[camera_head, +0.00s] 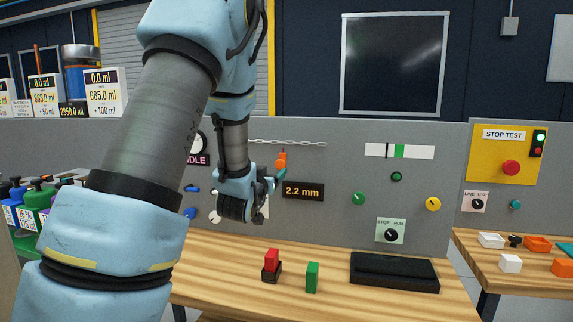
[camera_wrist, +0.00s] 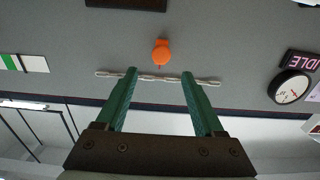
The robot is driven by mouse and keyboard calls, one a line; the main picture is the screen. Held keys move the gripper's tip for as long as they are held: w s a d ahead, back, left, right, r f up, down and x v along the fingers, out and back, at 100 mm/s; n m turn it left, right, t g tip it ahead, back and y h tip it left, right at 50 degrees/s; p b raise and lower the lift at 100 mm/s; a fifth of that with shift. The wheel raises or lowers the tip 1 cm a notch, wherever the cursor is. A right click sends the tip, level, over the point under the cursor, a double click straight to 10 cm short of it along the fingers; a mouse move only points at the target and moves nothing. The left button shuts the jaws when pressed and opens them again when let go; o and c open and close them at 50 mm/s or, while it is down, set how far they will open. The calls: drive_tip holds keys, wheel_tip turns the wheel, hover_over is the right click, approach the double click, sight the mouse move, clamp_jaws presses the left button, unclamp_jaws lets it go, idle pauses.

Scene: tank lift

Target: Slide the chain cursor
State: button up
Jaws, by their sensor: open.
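The orange chain cursor (camera_head: 282,160) hangs at the grey chain (camera_head: 292,143) on the grey panel. In the wrist view, which is upside down, the round orange cursor (camera_wrist: 161,52) shows beyond the fingertips, and the chain (camera_wrist: 158,78) crosses the picture at the tips. My gripper (camera_wrist: 160,74) is open and empty, its two green fingers apart with the cursor lined up between them but past their ends. In the head view my gripper (camera_head: 274,180) is just below the cursor.
A "2.2 mm" display (camera_head: 303,190) sits on the panel close to the right of my gripper. The IDLE gauge (camera_head: 201,143) is to the left. Below, the wooden bench (camera_head: 215,287) carries a red block (camera_head: 271,260), a green block (camera_head: 312,277) and a black tray (camera_head: 394,272).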

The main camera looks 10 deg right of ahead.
sight(279, 164)
drive_tip(key=p+x, duration=0.3)
drive_tip(key=x, duration=0.5)
drive_tip(key=shift+w, duration=0.3)
drive_tip(key=shift+p+x, duration=0.35)
drive_tip(key=shift+x, duration=0.4)
drive_tip(key=shift+c, duration=0.2)
clamp_jaws()
